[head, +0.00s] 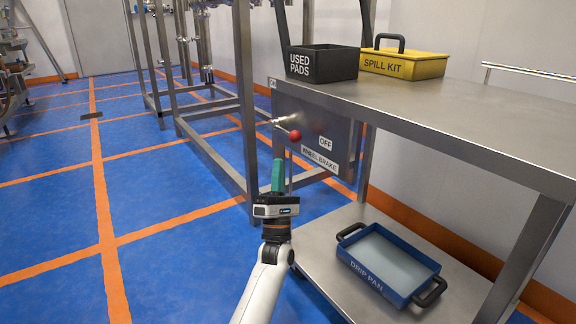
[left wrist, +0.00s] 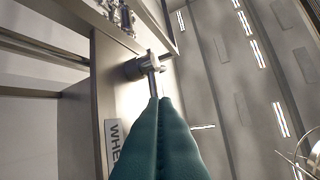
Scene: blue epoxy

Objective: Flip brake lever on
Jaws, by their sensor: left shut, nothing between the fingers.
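The brake lever has a red ball knob (head: 295,135) and a metal rod, on a grey plate (head: 342,130) at the end of the steel cart. The knob is near the "OFF" label (head: 326,143), above the "WHEEL BRAKE" label (head: 320,160). My left gripper (head: 279,162) has green fingers, shut and empty, pointing up just below and left of the knob. In the left wrist view, the shut fingertips (left wrist: 160,100) overlap the lower end of the lever's rod, below its round pivot (left wrist: 143,67). The knob is hidden there, and contact is unclear. My right gripper is not in view.
The cart's top (head: 430,98) carries a black "USED PADS" bin (head: 322,64) and a yellow "SPILL KIT" box (head: 403,65). A blue drip pan (head: 362,273) lies on the lower shelf (head: 320,240). A steel frame (head: 247,100) stands behind left. Blue floor at left is open.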

